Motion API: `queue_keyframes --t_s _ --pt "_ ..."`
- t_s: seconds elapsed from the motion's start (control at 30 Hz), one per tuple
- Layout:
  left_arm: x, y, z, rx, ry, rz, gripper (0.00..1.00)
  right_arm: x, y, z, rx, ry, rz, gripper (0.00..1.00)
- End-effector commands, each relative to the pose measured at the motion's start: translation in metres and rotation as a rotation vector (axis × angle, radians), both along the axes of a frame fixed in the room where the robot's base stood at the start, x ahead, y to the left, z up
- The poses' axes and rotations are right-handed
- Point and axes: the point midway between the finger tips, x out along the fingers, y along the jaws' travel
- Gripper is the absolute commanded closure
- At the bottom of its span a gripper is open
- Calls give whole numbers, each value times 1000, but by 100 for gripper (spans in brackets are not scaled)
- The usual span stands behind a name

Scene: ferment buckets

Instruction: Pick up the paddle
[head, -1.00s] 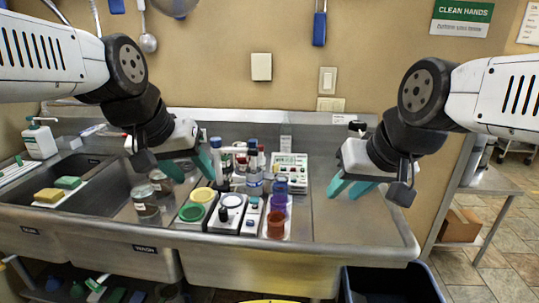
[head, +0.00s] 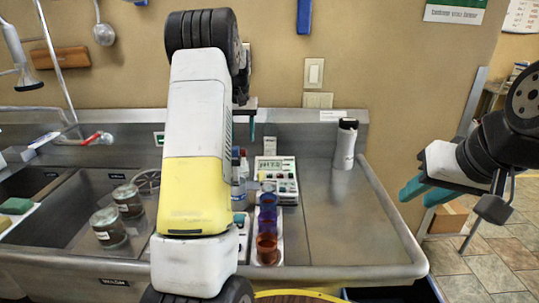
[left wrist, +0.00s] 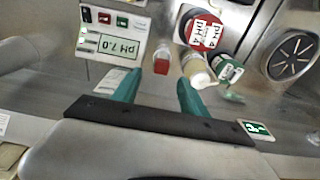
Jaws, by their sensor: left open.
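I cannot make out a paddle in either view. My left arm reaches up the middle of the head view and hides much of the counter. My left gripper (left wrist: 158,92) is open and empty in the left wrist view, its teal fingers apart above the sink's back ledge near several small bottles. In the head view only a teal fingertip of it shows beyond the arm. My right gripper (head: 425,191) hangs at the right, past the sink's edge, with its teal fingers apart and nothing between them. A yellow rim around a brown surface (head: 298,297) shows at the bottom edge.
A pH meter (head: 276,176), a purple cup (head: 267,207) and an orange cup (head: 267,246) stand right of my left arm. A white bottle (head: 345,146) stands at the back. Jars (head: 108,229) sit at the left. The counter's right part is mostly clear.

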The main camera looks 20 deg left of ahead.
Motion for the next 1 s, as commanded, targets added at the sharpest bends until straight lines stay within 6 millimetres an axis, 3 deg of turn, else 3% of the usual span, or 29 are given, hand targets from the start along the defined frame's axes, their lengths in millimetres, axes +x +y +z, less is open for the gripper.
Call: queue_keyframes --t_s 0.53,0.87,1.0 --pt "6 5 -69 0 4 1 49 0 0 0 0 0 0 68" --pt "7 5 -76 0 0 1 49 0 0 0 0 0 0 68" --pt "7 5 -76 0 0 0 77 0 0 0 0 0 0 68"
